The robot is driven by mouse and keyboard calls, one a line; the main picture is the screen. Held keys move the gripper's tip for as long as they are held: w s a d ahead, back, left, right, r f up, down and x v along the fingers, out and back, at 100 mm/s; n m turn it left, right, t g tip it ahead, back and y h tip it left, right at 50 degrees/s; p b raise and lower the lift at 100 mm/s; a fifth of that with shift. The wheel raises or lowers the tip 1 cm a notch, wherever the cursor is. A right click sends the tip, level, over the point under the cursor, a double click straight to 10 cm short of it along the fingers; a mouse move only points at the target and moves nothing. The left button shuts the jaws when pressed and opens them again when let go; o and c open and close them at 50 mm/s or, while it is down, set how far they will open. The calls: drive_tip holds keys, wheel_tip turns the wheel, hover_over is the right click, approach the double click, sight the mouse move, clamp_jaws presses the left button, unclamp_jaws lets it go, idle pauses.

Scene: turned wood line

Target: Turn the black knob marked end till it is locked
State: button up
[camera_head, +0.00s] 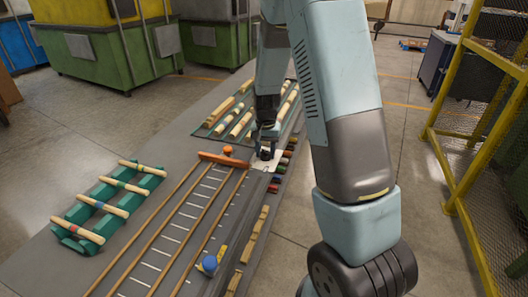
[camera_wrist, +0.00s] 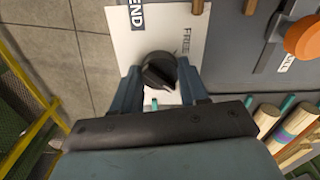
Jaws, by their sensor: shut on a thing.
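The black knob (camera_wrist: 159,72) sits on a white plate (camera_wrist: 120,50) in the wrist view. A black END label (camera_wrist: 137,15) is at the plate's upper left, and the word FREE (camera_wrist: 187,40) is to the knob's right. My gripper (camera_wrist: 160,80) has a finger on either side of the knob and is shut on it. I cannot tell clearly which mark the knob points to. In the head view my gripper (camera_head: 265,146) reaches down to the white plate (camera_head: 268,163) and hides most of the knob.
A slotted wooden track with white marks (camera_head: 180,228) runs near the plate, with an orange knob (camera_head: 228,150) and a blue knob (camera_head: 210,263). A green rack of banded spindles (camera_head: 105,205) stands left. More turned wood (camera_head: 240,122) lies behind. Yellow fencing (camera_head: 455,150) is at right.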

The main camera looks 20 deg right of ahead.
sight(265, 151)
drive_tip(key=shift+w+r+m, duration=0.1)
drive_tip(key=shift+w+m, duration=0.1)
drive_tip(key=shift+m, duration=0.1)
drive_tip(key=shift+a, duration=0.1)
drive_tip(key=o, duration=1.1)
drive_tip(key=shift+s, duration=0.1)
drive_tip(key=shift+c, duration=0.2)
wheel_tip(265, 151, up, 14)
drive_tip(key=shift+f, duration=0.2)
